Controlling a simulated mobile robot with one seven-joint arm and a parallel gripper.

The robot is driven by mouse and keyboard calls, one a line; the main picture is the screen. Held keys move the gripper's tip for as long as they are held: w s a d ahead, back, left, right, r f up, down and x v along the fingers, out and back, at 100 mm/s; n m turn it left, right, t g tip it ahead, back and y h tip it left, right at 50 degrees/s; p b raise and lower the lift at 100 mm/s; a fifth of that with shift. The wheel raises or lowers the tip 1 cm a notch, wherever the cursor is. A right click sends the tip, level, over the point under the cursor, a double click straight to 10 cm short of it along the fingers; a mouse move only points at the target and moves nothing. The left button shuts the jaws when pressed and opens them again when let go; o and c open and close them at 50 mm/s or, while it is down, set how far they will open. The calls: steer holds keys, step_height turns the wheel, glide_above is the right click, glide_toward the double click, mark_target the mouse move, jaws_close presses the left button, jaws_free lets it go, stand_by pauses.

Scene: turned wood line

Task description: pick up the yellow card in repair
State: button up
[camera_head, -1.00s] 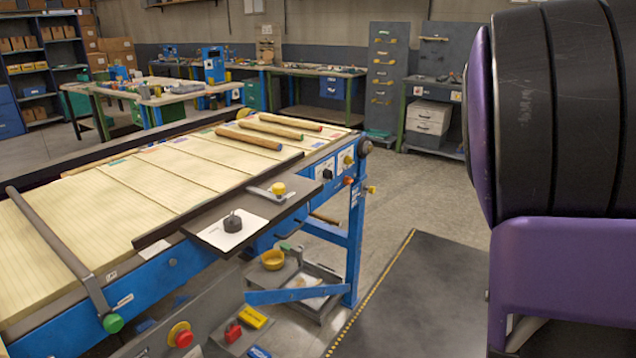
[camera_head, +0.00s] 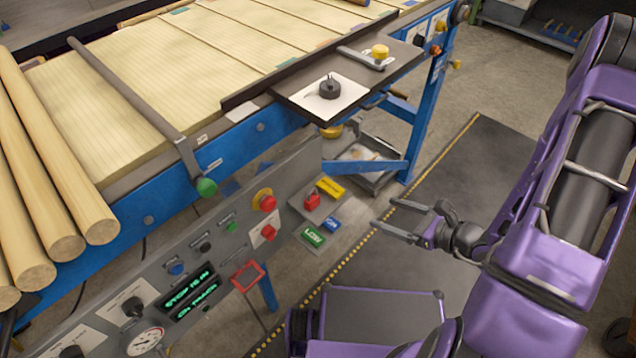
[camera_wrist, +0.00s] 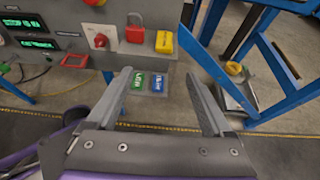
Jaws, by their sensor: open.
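A yellow card (camera_head: 331,187) sits at the top of a small group of tags at the right end of the grey control panel. In the wrist view the yellow card (camera_wrist: 164,42) is upper centre, beyond the fingers. A green card (camera_head: 313,236) and a blue card (camera_head: 333,224) sit below it; "LOW" shows on the green one. A red padlock-shaped piece (camera_head: 311,202) is just left of the yellow card. My gripper (camera_head: 385,214) is open and empty, to the right of the cards and apart from them. Its spread fingers also show in the wrist view (camera_wrist: 158,80).
The grey control panel (camera_head: 205,248) carries buttons, a gauge and a green-lit display. The blue-framed conveyor (camera_head: 133,191) stands behind it, with turned rods at left. A blue leg brace (camera_head: 365,168) and a grey tray (camera_head: 384,180) lie right of the cards. The dark floor mat (camera_head: 470,190) looks clear.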

glide_toward(331, 187)
steer(key=shift+w+a+f+b, duration=0.2)
steer(key=shift+a+f+b, duration=0.05)
steer(key=shift+a+f, duration=0.3)
steer(key=shift+w+a+f+b, duration=0.2)
steer(key=shift+a+f, duration=0.25)
steer(key=shift+a, duration=0.1)
steer(key=shift+w+r+x, duration=0.15)
steer(key=shift+x, duration=0.7)
steer(key=shift+w+r+x, duration=0.1)
steer(key=shift+r+x, duration=0.05)
steer(key=shift+x, duration=0.75)
steer(key=shift+w+r+x, duration=0.1)
steer(key=shift+w+x, duration=0.05)
steer(key=shift+x, duration=0.7)
steer(key=shift+d, duration=0.1)
jaws_close()
